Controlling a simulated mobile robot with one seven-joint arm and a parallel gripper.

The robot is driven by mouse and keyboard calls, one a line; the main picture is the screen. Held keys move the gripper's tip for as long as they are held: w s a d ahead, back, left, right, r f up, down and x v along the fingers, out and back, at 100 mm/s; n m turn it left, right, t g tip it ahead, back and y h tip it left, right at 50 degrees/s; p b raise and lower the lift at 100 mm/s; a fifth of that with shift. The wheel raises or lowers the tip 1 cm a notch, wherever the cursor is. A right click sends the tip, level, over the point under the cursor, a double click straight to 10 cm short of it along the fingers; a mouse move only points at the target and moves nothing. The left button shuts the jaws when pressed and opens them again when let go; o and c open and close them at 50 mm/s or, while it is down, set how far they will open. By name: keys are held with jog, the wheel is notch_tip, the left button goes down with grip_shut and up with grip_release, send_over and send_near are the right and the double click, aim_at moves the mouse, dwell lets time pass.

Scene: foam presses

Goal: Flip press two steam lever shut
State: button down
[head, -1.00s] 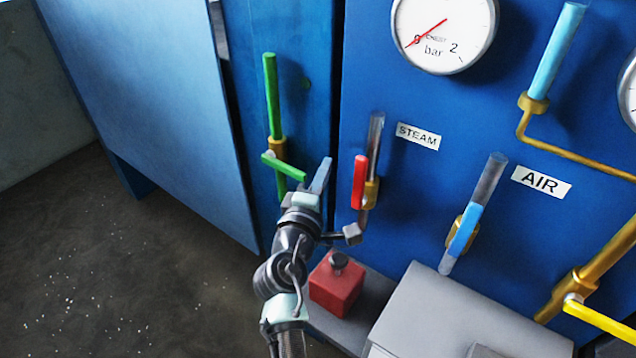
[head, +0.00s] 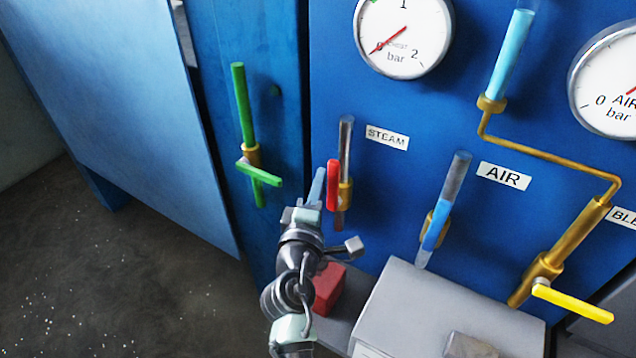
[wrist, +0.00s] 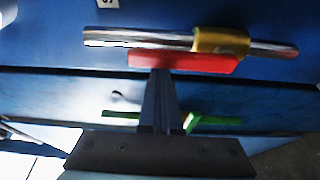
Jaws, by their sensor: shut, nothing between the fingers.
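The red steam lever (head: 332,186) stands along its grey pipe (head: 346,140) at a brass valve body, below and left of the STEAM label (head: 387,137). In the wrist view the red lever (wrist: 185,61) lies in line with the pipe (wrist: 140,39). My gripper (head: 318,186) is shut and empty, just left of the lever. In the wrist view the shut fingers (wrist: 158,85) reach up to the lever's edge. They look very close to it or touching; I cannot tell which.
A green lever (head: 259,173) on a green pipe is to the left. The blue AIR lever (head: 436,225) and a yellow lever (head: 572,301) are to the right. A red box (head: 329,288) and a grey cover (head: 420,295) stand below.

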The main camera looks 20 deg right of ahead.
aim_at(336, 185)
jog(key=shift+s+d+f+m+b, duration=0.1)
jog(key=shift+s+d+m+b, duration=0.15)
jog(key=shift+m+b, duration=0.4)
jog(key=shift+b, duration=0.45)
jog(key=m+b, duration=0.1)
jog(key=b, duration=0.1)
jog(key=s+d+m+b, duration=0.1)
jog(key=b, duration=0.1)
jog(key=f+m+h+b, duration=0.1)
jog(key=b, duration=0.2)
jog(key=shift+s+d+t, duration=0.25)
jog(key=shift+s+t, duration=0.15)
jog(key=s+d+f+m+g+h+b, duration=0.2)
jog(key=m+b, duration=1.4)
jog(key=b, duration=1.3)
notch_tip(336, 185, down, 3)
jog(key=s+d+h, duration=0.1)
jog(key=s+h, duration=0.1)
jog(key=h, duration=0.1)
jog(key=shift+s+d+h, duration=0.3)
jog(key=shift+s+d, duration=0.05)
jog(key=shift+s, duration=0.05)
jog(key=shift+b, duration=0.35)
